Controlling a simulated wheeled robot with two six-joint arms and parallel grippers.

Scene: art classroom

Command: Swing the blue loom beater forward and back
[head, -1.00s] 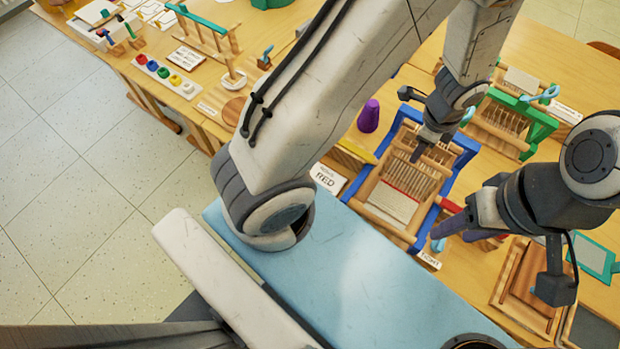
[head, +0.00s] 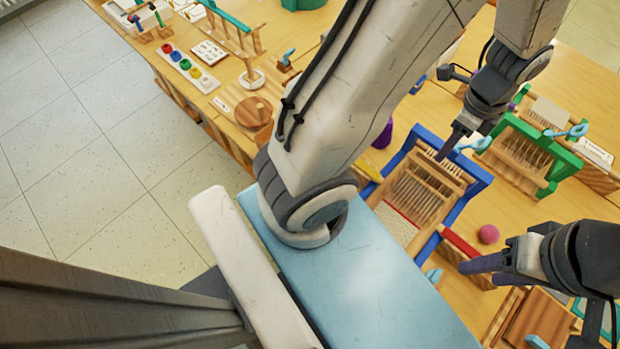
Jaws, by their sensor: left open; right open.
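The blue loom (head: 479,176) stands on the wooden table right of centre. It has a blue frame, a wooden comb-like beater (head: 438,167) across its far part and pale threads with a red line (head: 402,214) nearer me. My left gripper (head: 449,149) is open, pointing down at the loom's far end over the beater. Whether it touches the beater I cannot tell. My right gripper (head: 472,265) is open and empty-looking, just right of the loom's near right corner. My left arm hides part of the loom's left surroundings.
A green loom (head: 550,173) stands close on the right. A pink ball (head: 489,234) and a red bar (head: 460,243) lie near my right gripper. A purple cone (head: 383,135) is left of the loom. A wooden frame (head: 535,322) lies at the lower right.

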